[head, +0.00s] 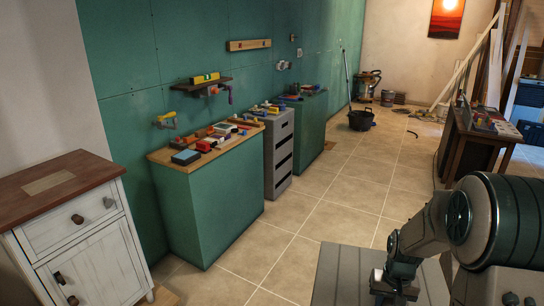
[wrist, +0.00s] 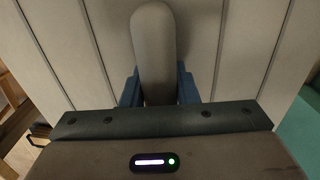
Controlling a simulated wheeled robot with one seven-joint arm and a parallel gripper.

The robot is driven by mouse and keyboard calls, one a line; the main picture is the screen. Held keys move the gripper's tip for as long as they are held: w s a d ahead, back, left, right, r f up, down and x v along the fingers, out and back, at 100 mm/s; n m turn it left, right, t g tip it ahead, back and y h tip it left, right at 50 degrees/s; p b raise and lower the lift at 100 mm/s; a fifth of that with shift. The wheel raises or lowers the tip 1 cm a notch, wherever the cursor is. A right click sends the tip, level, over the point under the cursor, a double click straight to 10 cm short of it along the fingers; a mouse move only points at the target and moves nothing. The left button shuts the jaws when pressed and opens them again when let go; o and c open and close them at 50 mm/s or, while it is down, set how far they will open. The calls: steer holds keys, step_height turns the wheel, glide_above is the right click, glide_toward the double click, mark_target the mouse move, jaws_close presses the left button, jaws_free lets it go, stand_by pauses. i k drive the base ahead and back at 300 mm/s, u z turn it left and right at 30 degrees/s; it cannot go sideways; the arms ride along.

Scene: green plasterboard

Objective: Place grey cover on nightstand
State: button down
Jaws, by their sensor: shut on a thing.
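The grey cover (head: 343,275) is a flat panel with straight grooves, at the bottom of the head view, in front of my arm. In the wrist view the cover (wrist: 240,50) fills most of the picture, with a rounded grey handle (wrist: 154,45) standing out from it. My gripper (wrist: 158,92) has its blue fingers on both sides of this handle and is shut on it. In the head view my gripper (head: 396,288) is partly hidden by its own wrist. The white nightstand (head: 85,240) with a brown wooden top (head: 90,175) stands at the far left, apart from the cover.
A green cabinet (head: 215,205) with tools on top and a grey drawer unit (head: 278,160) stand along the green wall. The tiled floor (head: 330,210) between is clear.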

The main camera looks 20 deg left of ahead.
mark_target(46, 179)
steer(key=u, duration=0.6)
steer(key=i, duration=0.75)
steer(key=u, duration=1.5)
steer(key=i, duration=0.65)
steer(key=u, duration=0.45)
